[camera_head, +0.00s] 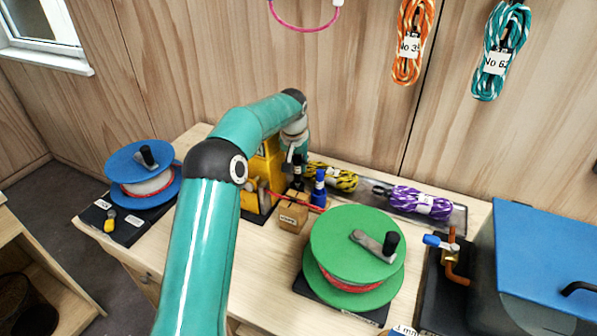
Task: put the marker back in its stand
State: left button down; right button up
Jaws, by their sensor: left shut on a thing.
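My left gripper (297,158) is at the back of the table, pointing down just behind a small wooden block with a white label (292,216), which looks like the stand. The gripper is shut on a slim dark thing, apparently the marker (298,178), held upright. Its lower end is close to the block's top; I cannot tell whether it touches or is inside. A blue upright piece (319,188) stands just right of it. My right gripper is not in view.
A green reel (345,238) stands in front right of the block, and a blue reel (135,158) far left. A yellow machine (262,172) is behind my arm. Yellow-black (338,178) and purple (420,201) rope bundles lie in a tray. A blue-lidded box (550,255) is at right.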

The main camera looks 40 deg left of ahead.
aim_at(298, 171)
pick_arm(q)
jog(key=shift+f, duration=1.4)
jog(key=c, duration=1)
grip_release()
jog(key=shift+f, duration=0.1)
jog(key=v, duration=1.2)
jog(key=shift+b, duration=0.45)
jog(key=shift+w+a, duration=0.1)
